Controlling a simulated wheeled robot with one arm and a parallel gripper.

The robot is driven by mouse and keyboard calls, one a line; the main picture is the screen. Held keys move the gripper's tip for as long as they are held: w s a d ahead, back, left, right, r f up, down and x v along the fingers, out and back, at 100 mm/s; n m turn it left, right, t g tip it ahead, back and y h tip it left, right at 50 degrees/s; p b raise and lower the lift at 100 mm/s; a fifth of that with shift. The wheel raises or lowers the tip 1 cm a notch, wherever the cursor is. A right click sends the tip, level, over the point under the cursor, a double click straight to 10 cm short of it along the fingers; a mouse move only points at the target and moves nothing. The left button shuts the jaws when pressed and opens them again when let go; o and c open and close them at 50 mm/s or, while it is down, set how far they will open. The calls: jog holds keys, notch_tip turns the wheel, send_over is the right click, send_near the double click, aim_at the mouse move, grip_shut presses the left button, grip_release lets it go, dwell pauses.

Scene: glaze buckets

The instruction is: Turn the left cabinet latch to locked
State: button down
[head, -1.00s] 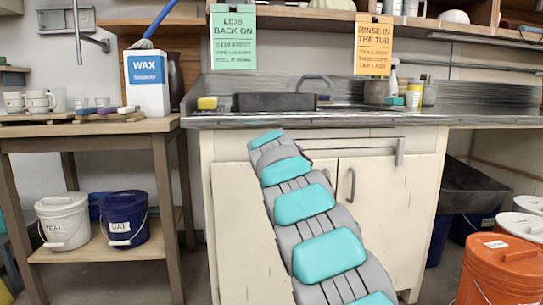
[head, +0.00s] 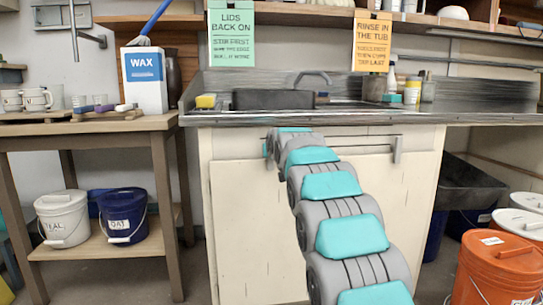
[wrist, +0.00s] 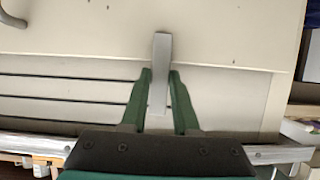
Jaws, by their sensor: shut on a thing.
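The left cabinet latch (wrist: 161,45) is a plain grey bar. In the wrist view it stands lengthwise between my green fingers, its end reaching past the fingertips over the edge of the cream door panel. My gripper (wrist: 160,72) is shut on this bar, one finger against each side. The right latch (head: 397,149), a similar grey bar, hangs upright near the cabinet's upper right corner.
The metal sink counter (head: 330,118) runs just above my arm's end. A wooden table (head: 90,127) with a wax container (head: 145,80) stands left, with buckets on its lower shelf. An orange bucket (head: 497,265) stands on the floor at right. A door handle (wrist: 8,18) shows in the wrist view.

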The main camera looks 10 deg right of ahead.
jog(key=shift+f, duration=0.1)
jog(key=c, duration=0.7)
grip_release()
jog(key=shift+o, duration=0.2)
jog(key=v, duration=0.7)
jog(key=shift+s, duration=0.35)
